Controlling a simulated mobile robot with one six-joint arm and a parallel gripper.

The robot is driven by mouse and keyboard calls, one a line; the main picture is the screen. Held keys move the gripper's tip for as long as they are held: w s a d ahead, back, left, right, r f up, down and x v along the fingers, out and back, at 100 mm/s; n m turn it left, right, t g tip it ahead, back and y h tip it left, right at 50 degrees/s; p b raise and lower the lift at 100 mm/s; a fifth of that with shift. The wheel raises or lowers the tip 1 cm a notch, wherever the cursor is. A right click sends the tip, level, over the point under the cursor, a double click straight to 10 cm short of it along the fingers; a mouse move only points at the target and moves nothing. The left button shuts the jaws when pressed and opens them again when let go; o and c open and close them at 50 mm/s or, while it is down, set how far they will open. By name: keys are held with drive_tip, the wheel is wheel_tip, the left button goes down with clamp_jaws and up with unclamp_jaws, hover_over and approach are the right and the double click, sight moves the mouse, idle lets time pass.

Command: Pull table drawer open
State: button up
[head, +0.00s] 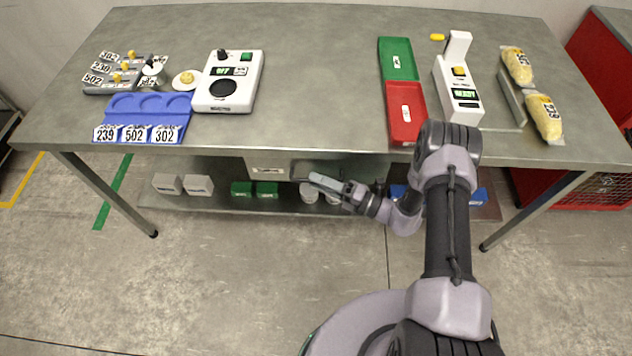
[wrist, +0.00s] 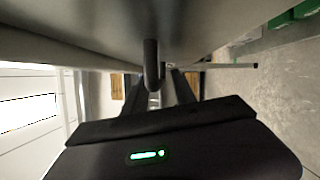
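The table drawer (head: 268,168) is under the front edge of the steel table, with a pale labelled front that is flush or nearly flush with the edge. My gripper (head: 316,181) is just in front of it, to the right of the label, and hides part of the area behind. In the wrist view a dark bar-shaped handle (wrist: 151,65) reaches down between the two fingers of my gripper (wrist: 157,88). The fingers appear apart, one on each side of the bar, with a narrow gap showing. Firm contact with the handle cannot be seen.
The steel table (head: 310,75) carries a white scale (head: 229,82), a blue tray (head: 145,108), a green tray (head: 397,58), a red tray (head: 406,112) and a white checking device (head: 458,88). A lower shelf (head: 230,204) holds small boxes. The floor in front is clear.

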drive_tip(key=shift+w+a+r, duration=0.1)
drive_tip(key=shift+w+a, duration=0.15)
drive_tip(key=shift+a, duration=0.2)
drive_tip(key=shift+c, duration=0.4)
clamp_jaws()
idle(0.8)
